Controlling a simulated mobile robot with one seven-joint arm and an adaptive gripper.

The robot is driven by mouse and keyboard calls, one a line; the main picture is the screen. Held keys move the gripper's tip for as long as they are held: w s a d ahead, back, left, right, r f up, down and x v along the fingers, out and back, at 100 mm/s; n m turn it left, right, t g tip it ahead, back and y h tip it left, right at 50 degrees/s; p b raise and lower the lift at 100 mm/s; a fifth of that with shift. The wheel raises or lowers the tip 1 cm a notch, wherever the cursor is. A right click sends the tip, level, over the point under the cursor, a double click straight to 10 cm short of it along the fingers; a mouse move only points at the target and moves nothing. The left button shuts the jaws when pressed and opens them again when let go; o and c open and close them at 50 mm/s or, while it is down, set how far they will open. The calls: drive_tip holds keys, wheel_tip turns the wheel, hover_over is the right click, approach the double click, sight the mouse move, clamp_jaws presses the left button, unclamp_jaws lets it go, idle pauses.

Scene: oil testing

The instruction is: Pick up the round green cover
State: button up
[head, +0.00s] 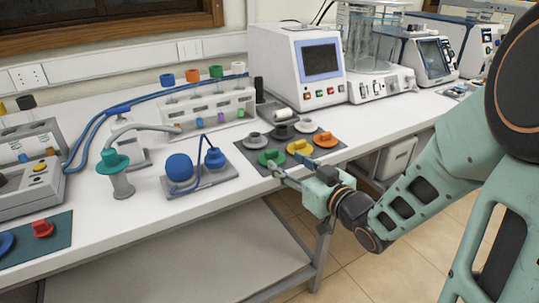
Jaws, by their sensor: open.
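The round green cover (271,157) lies flat on a dark grey mat (250,148) near the front edge of the white bench, at its left front corner. My gripper (277,172) comes in from the right, with its fingertips just in front of the green cover, close to its near side. The gripper is open and nothing shows between its fingers. Whether a fingertip touches the cover cannot be told from this view.
On the same mat, a yellow cover (299,147), an orange cover (325,139) and several grey ones sit close by. A blue device (180,168) stands to the left. A tube rack (212,108) and a white instrument (296,66) stand behind.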

sight(273, 152)
drive_tip(key=x, duration=0.3)
drive_tip(key=shift+w+a+f, duration=0.15)
drive_tip(key=shift+w+a, duration=0.05)
drive_tip(key=shift+w, duration=0.05)
drive_tip(key=shift+b+x, duration=0.4)
drive_tip(key=shift+x, duration=2.3)
drive_tip(key=shift+d, duration=0.1)
drive_tip(key=shift+c, duration=0.7)
drive_tip(key=c, duration=1.1)
drive_tip(key=shift+o, duration=0.2)
